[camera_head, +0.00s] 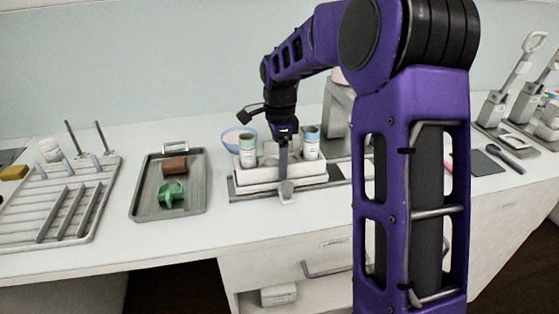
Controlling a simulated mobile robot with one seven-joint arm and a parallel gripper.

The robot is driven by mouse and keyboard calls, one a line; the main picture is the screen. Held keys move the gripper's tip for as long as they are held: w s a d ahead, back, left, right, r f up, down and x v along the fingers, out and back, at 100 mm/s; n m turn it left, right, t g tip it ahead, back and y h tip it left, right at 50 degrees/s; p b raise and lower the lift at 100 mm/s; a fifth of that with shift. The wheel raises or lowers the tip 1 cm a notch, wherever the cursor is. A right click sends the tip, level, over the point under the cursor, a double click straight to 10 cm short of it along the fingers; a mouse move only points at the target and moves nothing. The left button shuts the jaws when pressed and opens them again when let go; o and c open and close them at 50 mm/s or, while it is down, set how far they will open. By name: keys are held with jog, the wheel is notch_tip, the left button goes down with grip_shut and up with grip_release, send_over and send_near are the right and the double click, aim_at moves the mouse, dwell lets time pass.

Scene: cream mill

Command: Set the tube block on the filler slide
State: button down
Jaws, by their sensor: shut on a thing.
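The tube block (258,175) is white and stepped, and carries a tube with a green band (247,152) at left and one with a blue top (311,146) at right. My gripper (286,186) points down at the middle of its front and is shut on it; the fingers hide part of the block. The filler slide (247,195) is a long grey plate under the block. The block looks level over it; I cannot tell whether it rests fully on the slide or hangs just above.
A grey tray (139,205) at left holds a brown block (174,166) and a green part (171,194). A drying rack (87,232) stands farther left. A bowl (233,135) sits behind the tube block. Tools stand at far right. The counter between tray and slide is clear.

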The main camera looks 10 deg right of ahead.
jog(key=shift+f, duration=0.1)
dwell(0.3)
grip_release()
jog(key=shift+r+p, duration=2.45)
jog(key=shift+r, duration=0.5)
